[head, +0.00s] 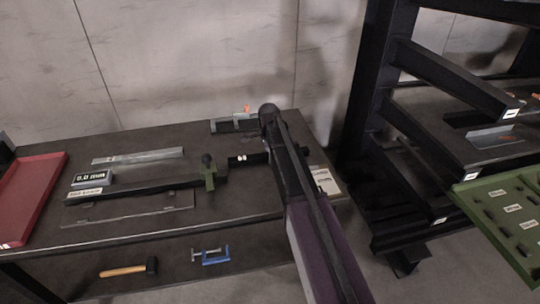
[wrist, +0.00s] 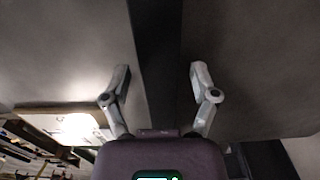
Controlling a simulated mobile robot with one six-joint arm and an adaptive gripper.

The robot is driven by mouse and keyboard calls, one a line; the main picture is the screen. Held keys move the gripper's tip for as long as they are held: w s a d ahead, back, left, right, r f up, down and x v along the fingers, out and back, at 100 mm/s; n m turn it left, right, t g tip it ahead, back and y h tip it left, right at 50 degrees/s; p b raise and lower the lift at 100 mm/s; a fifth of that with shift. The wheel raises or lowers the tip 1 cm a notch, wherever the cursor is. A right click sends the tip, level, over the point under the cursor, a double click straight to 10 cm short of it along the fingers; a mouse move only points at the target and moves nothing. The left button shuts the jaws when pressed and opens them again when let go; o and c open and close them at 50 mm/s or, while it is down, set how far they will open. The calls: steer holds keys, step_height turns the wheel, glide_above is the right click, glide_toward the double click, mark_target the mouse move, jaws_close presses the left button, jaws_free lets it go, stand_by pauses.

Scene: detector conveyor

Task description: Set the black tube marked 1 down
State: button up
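My gripper (wrist: 160,72) shows in the wrist view with its two grey fingers spread apart. A dark straight bar (wrist: 153,35) runs between the fingers, with a visible gap on each side. I cannot tell whether this bar is the black tube or a part of the place. In the head view my arm reaches over the table's right part, and the fingers cannot be made out. A long black bar (head: 140,188) lies on the table, with a green holder (head: 208,172) at its right end. A short dark piece with white marks (head: 240,158) is beside my arm. No 1 is legible.
The dark table (head: 240,203) also holds a red tray (head: 38,190), a small display box (head: 92,177) and a flat metal strip (head: 138,156). A hammer (head: 130,269) and a blue clamp (head: 211,256) lie on the lower shelf. A black rack (head: 362,100) and a green panel (head: 510,215) stand right.

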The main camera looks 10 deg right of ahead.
steer(key=shift+r, duration=0.15)
step_height(320, 180, up, 12)
steer(key=p, duration=1.2)
steer(key=shift+s, duration=0.1)
stand_by(0.9)
steer(key=s+a+n, duration=0.1)
steer(key=s+n, duration=1.7)
steer(key=s, duration=0.7)
steer(key=shift+s+a, duration=0.35)
